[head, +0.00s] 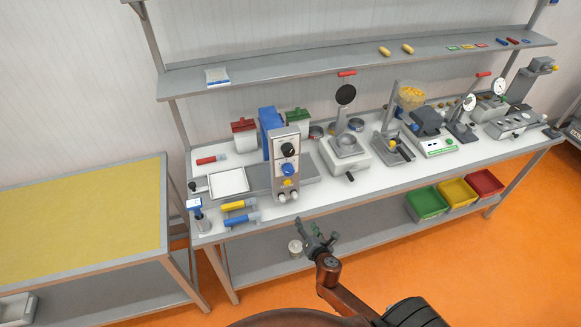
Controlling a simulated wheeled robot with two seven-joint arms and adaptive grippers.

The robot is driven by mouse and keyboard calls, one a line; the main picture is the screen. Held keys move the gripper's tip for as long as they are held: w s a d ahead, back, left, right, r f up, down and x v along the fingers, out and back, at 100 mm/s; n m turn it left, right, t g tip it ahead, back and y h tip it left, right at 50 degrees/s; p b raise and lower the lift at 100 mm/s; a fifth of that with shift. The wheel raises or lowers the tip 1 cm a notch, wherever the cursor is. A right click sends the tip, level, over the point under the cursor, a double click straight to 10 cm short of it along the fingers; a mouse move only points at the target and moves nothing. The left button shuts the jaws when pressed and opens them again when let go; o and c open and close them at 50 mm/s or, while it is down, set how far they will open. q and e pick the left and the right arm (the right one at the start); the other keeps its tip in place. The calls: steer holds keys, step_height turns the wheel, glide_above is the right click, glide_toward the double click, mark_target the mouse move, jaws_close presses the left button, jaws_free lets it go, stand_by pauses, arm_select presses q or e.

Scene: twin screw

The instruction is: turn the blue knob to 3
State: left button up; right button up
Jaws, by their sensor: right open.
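The blue knob (288,169) is on the upright front panel of a blue and grey machine (268,125) on the white workbench. A black knob (287,149) sits above it on the same panel, and white knobs are below. The scale marks and the pointer of the blue knob are too small to read. My right gripper (317,236) is open and empty, in front of the bench's front edge and below the panel, apart from the machine. My left gripper is not in the view.
The workbench (225,227) holds several devices right of the machine. A white tray (228,182) and yellow and blue handled tools (240,218) lie to its left. A shelf (300,74) runs above. Green, yellow and red bins (428,203) sit below. The floor in front is clear.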

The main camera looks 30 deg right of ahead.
mark_target(290, 172)
steer(key=w+a+r+n+t+p, duration=0.1)
steer(key=a+r+n+t, duration=0.15)
steer(key=r, duration=0.95)
steer(key=w+a+r+n+t+p, duration=0.15)
steer(key=r+n, duration=0.25)
steer(key=r, duration=0.8)
steer(key=shift+t, duration=0.4)
steer(key=x, duration=0.5)
steer(key=shift+w+d, duration=0.1)
steer(key=shift+d, duration=0.1)
steer(key=shift+w+d+h+p, duration=0.2)
steer(key=shift+w+h+p, duration=0.15)
steer(key=shift+w, duration=0.45)
steer(key=shift+c, duration=0.2)
steer(key=c, duration=1.1)
